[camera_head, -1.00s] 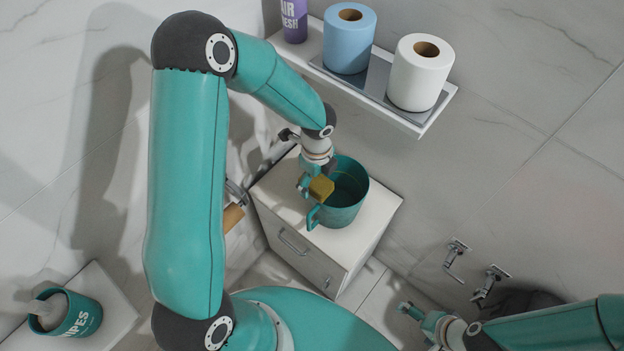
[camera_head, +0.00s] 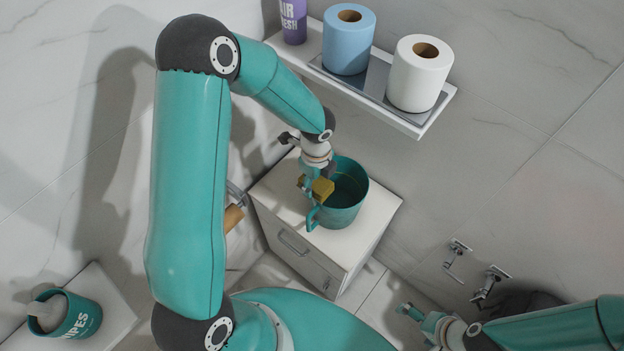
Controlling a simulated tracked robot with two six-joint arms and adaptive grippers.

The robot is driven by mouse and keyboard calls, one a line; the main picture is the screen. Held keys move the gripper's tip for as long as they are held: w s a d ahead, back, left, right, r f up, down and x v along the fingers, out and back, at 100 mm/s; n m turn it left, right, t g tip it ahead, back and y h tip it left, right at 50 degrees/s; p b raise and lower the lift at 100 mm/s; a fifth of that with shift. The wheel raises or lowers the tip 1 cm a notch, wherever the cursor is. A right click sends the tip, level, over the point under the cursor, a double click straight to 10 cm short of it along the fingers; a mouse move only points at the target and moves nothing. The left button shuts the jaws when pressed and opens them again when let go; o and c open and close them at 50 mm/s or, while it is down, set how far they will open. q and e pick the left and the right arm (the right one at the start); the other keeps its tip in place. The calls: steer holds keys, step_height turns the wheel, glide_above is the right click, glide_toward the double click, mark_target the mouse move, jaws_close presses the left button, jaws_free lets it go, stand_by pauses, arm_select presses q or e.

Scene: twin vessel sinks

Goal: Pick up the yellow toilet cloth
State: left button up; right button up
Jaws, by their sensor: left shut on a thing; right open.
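The yellow cloth (camera_head: 323,189) is a small folded block beside the rim of the teal bucket (camera_head: 346,208). My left gripper (camera_head: 310,186) is shut on the cloth, above the white cabinet top; its fingers partly hide the cloth. I cannot tell whether the cloth touches the bucket. My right gripper (camera_head: 420,317) is open and empty at the lower right, far from the cloth.
The bucket stands on a small white cabinet (camera_head: 375,222). A wall shelf (camera_head: 435,112) above holds a blue roll (camera_head: 349,45), a white roll (camera_head: 417,80) and a purple can (camera_head: 293,18). A wipes tub (camera_head: 75,318) is lower left. Wall hooks (camera_head: 489,283) are near my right arm.

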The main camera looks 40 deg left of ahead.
arm_select(q)
step_height(320, 180, up, 20)
stand_by(0.5)
steer(key=shift+s, duration=0.1)
stand_by(0.4)
